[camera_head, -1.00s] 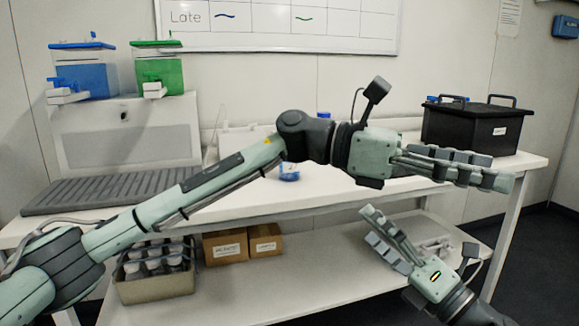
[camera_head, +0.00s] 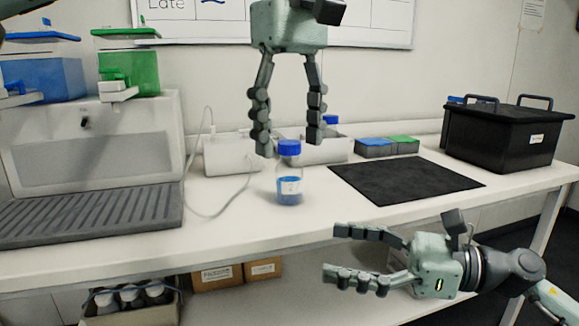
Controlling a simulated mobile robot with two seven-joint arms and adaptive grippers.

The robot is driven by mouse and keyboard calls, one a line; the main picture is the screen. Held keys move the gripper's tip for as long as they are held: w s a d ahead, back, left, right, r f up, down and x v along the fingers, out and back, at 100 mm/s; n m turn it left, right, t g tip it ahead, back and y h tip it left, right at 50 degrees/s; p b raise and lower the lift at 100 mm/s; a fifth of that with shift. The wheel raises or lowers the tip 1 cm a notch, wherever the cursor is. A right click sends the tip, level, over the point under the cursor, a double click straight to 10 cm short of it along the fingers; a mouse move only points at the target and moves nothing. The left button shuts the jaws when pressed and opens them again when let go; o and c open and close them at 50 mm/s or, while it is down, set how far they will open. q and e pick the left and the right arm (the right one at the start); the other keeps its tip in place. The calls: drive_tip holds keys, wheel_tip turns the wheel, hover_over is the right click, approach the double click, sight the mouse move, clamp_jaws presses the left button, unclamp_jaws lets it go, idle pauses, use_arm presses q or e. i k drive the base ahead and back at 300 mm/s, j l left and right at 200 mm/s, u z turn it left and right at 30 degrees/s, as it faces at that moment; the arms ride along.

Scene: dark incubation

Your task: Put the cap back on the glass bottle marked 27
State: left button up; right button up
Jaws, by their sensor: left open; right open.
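A clear glass bottle (camera_head: 289,188) with blue liquid and a pale label stands upright on the white bench. The number on its label is too small to read. A blue cap (camera_head: 289,147) shows at the bottle's top; I cannot tell whether it is screwed on or just resting. My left gripper (camera_head: 288,147) points down, open, with its fingertips to either side of the cap in the picture. I cannot tell whether they are level with it in depth, and no grip shows. My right gripper (camera_head: 330,252) is open and empty, pointing left near the bench's front edge.
Behind are white devices (camera_head: 232,153) with a cable, and another blue top (camera_head: 331,120). A black lidded box (camera_head: 505,135) stands far right; a ribbed grey tray (camera_head: 90,215) lies left.

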sight(288, 170)
drive_tip(key=i, duration=0.9)
